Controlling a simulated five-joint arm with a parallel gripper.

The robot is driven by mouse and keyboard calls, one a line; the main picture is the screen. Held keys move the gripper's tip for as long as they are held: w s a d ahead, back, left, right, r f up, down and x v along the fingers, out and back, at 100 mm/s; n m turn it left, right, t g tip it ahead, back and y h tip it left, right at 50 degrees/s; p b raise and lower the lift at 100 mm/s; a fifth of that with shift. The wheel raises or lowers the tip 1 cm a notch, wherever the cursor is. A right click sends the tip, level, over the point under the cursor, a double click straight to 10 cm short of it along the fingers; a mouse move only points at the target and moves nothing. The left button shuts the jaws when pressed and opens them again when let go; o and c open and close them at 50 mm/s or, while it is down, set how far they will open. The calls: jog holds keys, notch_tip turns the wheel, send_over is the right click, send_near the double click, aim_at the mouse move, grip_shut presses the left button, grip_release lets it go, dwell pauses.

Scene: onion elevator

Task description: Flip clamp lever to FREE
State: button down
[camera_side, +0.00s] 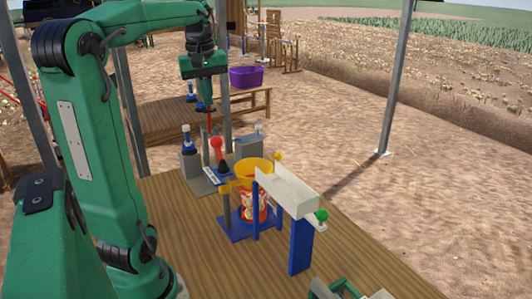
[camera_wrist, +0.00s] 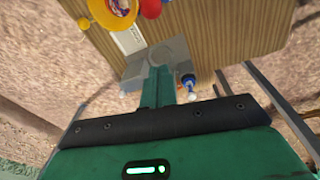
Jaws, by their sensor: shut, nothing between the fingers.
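A red-knobbed lever (camera_side: 217,144) stands upright on a grey base with a pale label plate (camera_side: 212,178); its red knob (camera_wrist: 150,8) is at the top edge of the wrist view. I cannot tell which handle is the clamp lever, and the label is too small to read. My gripper (camera_side: 207,112) is shut and empty, above and slightly left of the red knob, apart from it.
A white chute (camera_side: 290,190) with a green ball (camera_side: 320,215) at its end stands right of the bucket. A blue-and-white fitting (camera_side: 187,140) stands left of the red lever. The wooden tabletop (camera_side: 215,265) is clear in front. A purple tub (camera_side: 245,77) rests on a bench behind.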

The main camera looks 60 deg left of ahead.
aim_at(219, 154)
jog(key=shift+a, duration=0.1)
dwell(0.4)
notch_tip(219, 154, down, 10)
jog(key=shift+s+d+r, duration=0.1)
jog(key=shift+d+r, duration=0.15)
jog(key=shift+d, duration=0.5)
jog(key=shift+d+r, duration=0.25)
jog(key=shift+d, duration=0.5)
